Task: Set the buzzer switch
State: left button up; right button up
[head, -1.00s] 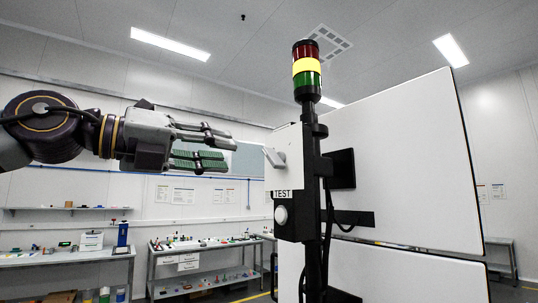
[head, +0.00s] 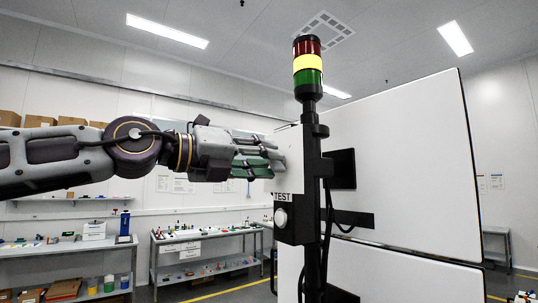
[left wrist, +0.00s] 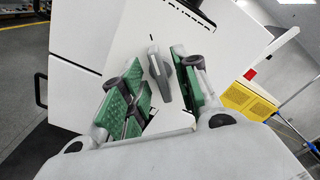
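The buzzer switch is a grey lever (left wrist: 160,74) on a pale plate. It shows in the left wrist view between my green-padded fingers, with gaps on both sides. In the head view my left gripper (head: 268,165) hides it. My left gripper is open, and its fingertips are close to the white box face (head: 290,150). Below that face are a TEST label (head: 283,197) and a round white button (head: 281,217). The stack light (head: 307,64) on the black post has red, yellow and green sections; the yellow one looks bright. My right gripper is not in view.
A large white panel (head: 400,165) stands right of the black post (head: 313,230). A black bracket and cable are behind the post. Work tables (head: 205,237) with small parts stand along the back wall.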

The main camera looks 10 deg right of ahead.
pick_arm(q)
jog(key=shift+w+d, duration=0.25)
jog(key=shift+d, duration=0.45)
grip_shut()
